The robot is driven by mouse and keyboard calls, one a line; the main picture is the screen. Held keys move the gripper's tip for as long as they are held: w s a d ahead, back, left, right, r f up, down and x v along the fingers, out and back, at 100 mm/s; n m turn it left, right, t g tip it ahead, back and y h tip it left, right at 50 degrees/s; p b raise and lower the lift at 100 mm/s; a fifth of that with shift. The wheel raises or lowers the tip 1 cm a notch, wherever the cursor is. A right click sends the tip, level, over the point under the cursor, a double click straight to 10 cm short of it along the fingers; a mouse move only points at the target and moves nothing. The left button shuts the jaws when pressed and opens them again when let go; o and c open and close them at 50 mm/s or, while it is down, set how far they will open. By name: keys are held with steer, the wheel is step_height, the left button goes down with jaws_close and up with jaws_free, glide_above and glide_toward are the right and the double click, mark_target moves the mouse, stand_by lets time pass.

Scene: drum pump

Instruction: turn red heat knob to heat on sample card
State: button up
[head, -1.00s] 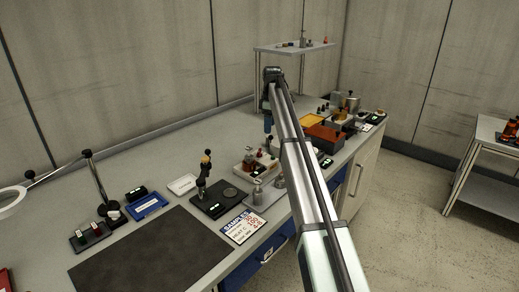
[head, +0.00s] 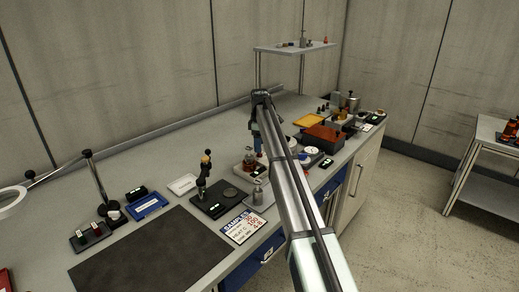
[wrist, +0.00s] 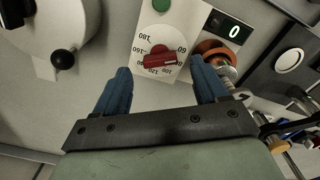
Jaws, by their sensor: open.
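The red heat knob (wrist: 160,58) sits on a white dial (wrist: 143,42) with printed numbers in the wrist view. My gripper (wrist: 160,66) is open and empty. Its blue fingers lie to the left and right of the knob in the picture, apart from it; how far above it they are I cannot tell. In the head view my gripper (head: 257,143) points down over the bench beyond the sample card, and the arm hides the knob. The sample card (head: 243,228) lies at the bench's front edge, with a HEAT C line and what looks like a red 100.
A small display (wrist: 234,31) reads 0 beside the dial, with a green button (wrist: 161,4) above it. An orange ringed part (wrist: 214,48) is close to the right finger. A round white housing with a black ball handle (wrist: 64,58) stands at left. The dark mat (head: 150,255) is clear.

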steer(key=shift+f, duration=1.5)
steer(key=shift+c, duration=0.2)
steer(key=c, duration=1)
